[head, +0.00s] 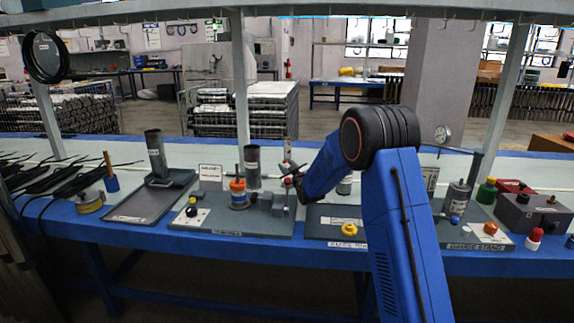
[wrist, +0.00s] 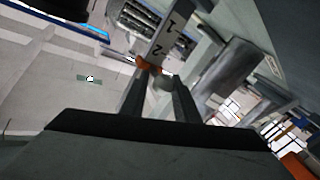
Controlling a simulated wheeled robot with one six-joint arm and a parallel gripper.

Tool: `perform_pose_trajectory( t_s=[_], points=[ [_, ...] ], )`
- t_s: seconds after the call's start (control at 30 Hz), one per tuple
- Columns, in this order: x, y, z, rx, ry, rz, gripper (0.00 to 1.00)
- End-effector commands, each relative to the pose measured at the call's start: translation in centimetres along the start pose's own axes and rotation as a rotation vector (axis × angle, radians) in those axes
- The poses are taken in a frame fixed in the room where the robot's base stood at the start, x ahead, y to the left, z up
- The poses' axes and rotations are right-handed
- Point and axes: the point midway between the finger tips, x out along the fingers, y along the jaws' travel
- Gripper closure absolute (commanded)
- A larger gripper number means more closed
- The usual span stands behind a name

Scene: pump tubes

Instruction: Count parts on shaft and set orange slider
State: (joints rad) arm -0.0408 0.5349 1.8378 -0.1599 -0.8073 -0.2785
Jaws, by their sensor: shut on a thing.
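My gripper (head: 288,172) is at the back right of the middle fixture in the head view. The orange slider (wrist: 147,64) shows just beyond the fingertips, on a light scale plate (wrist: 165,40) marked 1 and 2. In the head view the scale's upright (head: 287,148) rises behind the gripper, and the slider is too small to make out.
A tray (head: 135,212) with another tube (head: 156,155) stands to the left. A gauge stand (head: 460,205) is at the right. Shelf posts (head: 240,80) rise behind the bench.

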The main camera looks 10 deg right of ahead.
Motion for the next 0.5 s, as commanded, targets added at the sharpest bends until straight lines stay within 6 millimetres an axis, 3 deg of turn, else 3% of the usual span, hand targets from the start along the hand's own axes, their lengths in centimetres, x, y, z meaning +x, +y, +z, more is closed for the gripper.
perform_pose_trajectory(
  t_s=[0.03,0.1,0.5],
  points=[
    [0.04,-0.63,-0.28,-0.003,0.004,-0.009,0.7],
    [0.04,-0.59,-0.29,-0.002,0.004,-0.008,0.59],
    [0.03,-0.1,-0.55,-0.001,0.003,-0.003,0.59]
  ],
)
